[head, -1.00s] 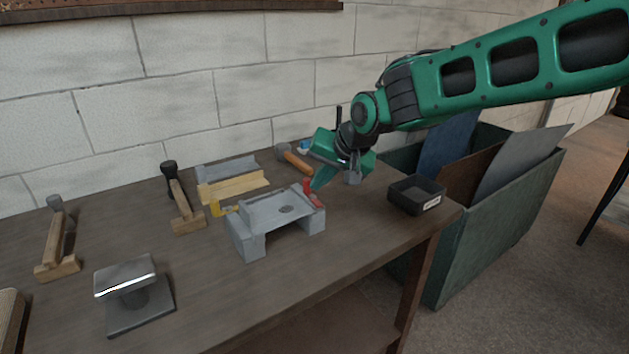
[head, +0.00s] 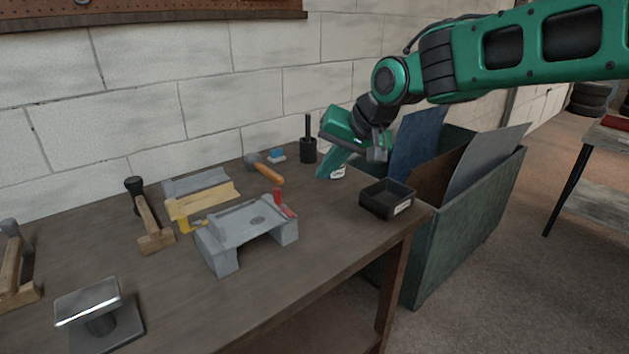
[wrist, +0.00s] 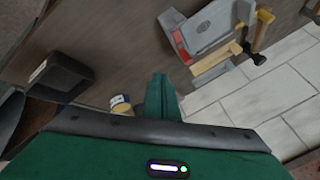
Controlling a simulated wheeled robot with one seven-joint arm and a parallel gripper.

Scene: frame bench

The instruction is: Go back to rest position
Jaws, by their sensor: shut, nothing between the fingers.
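My gripper (head: 328,172) is green and hangs from the arm over the back right part of the workbench (head: 300,270). Its fingers are together with nothing between them, as the wrist view (wrist: 160,88) also shows. In the head view it is behind and left of the black open box (head: 387,200) and right of the grey fixture (head: 246,230) with the red clamp handle. The fingertips look a little above the bench top; I cannot tell the exact gap. A small light-coloured container (wrist: 120,103) shows beside the fingers in the wrist view; in the head view it is mostly hidden behind them.
Mallets and a metal anvil block (head: 90,304) are at left. A green bin (head: 462,215) with upright boards is at right. The bench front is bare.

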